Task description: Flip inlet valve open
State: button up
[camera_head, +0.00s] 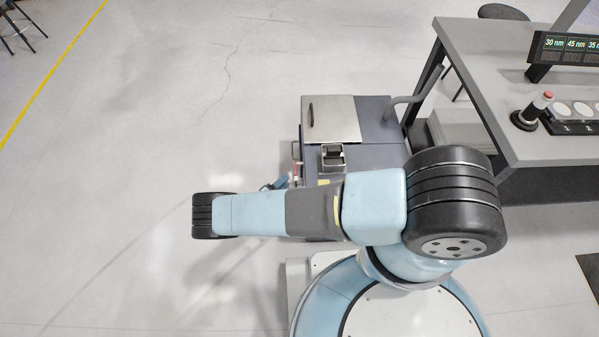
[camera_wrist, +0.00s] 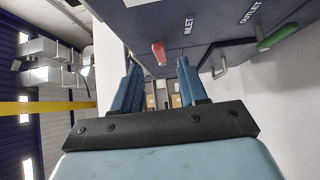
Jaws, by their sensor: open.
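The inlet valve has a red handle (camera_wrist: 159,51) beside the white word INLET on the dark panel of a machine in the wrist view. My gripper (camera_wrist: 157,67) is open, with its two blue fingers spread. The red handle shows between and just beyond the fingertips; I cannot tell the distance or any contact. In the head view the machine (camera_head: 381,157) stands beyond my arm, and my arm hides most of its near side. A small red part (camera_head: 297,170) shows at its left side.
A green handle (camera_wrist: 277,38) by the word OUTLET sits to the right in the wrist view, with a small metal fitting (camera_wrist: 220,68) nearer. In the head view a grey table (camera_head: 480,62) stands to the right.

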aim_at(296, 171)
jog(key=x, duration=0.8)
